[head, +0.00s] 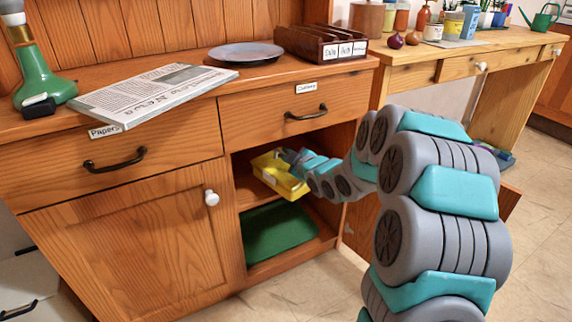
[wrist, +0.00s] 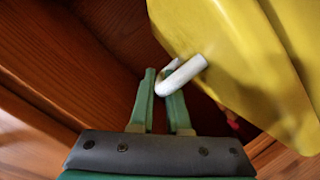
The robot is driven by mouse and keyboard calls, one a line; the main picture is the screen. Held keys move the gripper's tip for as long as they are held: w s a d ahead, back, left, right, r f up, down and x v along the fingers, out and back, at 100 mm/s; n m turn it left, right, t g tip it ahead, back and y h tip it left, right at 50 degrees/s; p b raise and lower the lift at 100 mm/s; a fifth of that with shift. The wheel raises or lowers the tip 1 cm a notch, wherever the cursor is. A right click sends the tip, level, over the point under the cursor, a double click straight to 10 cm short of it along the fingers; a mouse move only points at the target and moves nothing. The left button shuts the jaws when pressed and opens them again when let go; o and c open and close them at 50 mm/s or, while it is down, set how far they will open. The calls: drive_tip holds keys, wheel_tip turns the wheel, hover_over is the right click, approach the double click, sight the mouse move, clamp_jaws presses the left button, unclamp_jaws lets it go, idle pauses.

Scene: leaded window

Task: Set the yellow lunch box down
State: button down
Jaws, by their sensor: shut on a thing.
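The yellow lunch box (head: 279,175) is inside the open cupboard under the drawer labelled Cutlery, above the lower green surface. My gripper (wrist: 161,88) is shut on the box's white handle (wrist: 182,76). The underside of the box is hidden, so I cannot tell whether it touches the shelf.
A shelf (head: 246,190) crosses the cupboard, with a green mat or tray (head: 278,232) below it. The closed cupboard door (head: 135,245) is to the left. A newspaper (head: 150,92), a plate (head: 246,54) and a dark organizer (head: 320,42) occupy the countertop.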

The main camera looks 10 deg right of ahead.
sight(286, 165)
drive_tip(key=shift+f, duration=1.7)
drive_tip(key=shift+f, duration=0.2)
drive_tip(key=c, duration=0.9)
unclamp_jaws()
drive_tip(key=shift+r, duration=0.1)
drive_tip(key=shift+r, duration=0.15)
drive_tip(key=v, duration=1.2)
